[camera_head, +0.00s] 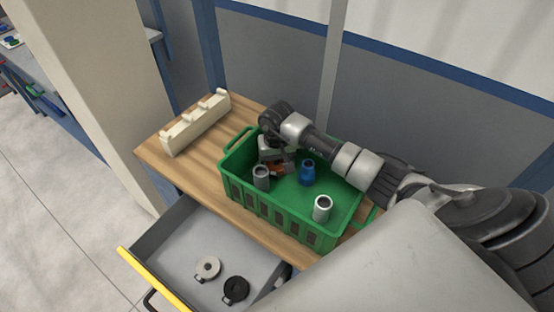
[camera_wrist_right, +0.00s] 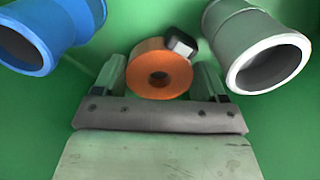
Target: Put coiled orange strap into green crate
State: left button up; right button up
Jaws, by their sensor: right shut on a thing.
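The coiled orange strap (camera_wrist_right: 158,72) with its dark and grey buckle sits between the two fingers of my right gripper (camera_wrist_right: 160,82) in the right wrist view. The gripper is shut on it. In the head view the right gripper (camera_head: 277,166) reaches down inside the green crate (camera_head: 275,213), and the strap (camera_head: 276,172) shows as a small orange patch, partly hidden by the gripper. I cannot tell whether the strap touches the crate floor. My left gripper is not in view.
A cream rack (camera_head: 197,124) stands on the wooden table (camera_head: 160,158). An open drawer (camera_head: 185,262) below holds a grey coil (camera_head: 207,268) and a black coil (camera_head: 236,289).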

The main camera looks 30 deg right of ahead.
aim_at(277, 163)
jog(key=shift+f, duration=0.15)
jog(key=o, duration=0.8)
jog(key=shift+o, duration=0.7)
jog(key=shift+r, duration=0.35)
notch_tip(277, 163, up, 12)
jog(key=b, duration=0.1)
jog(key=shift+f+b, duration=0.15)
jog(key=shift+b, duration=0.15)
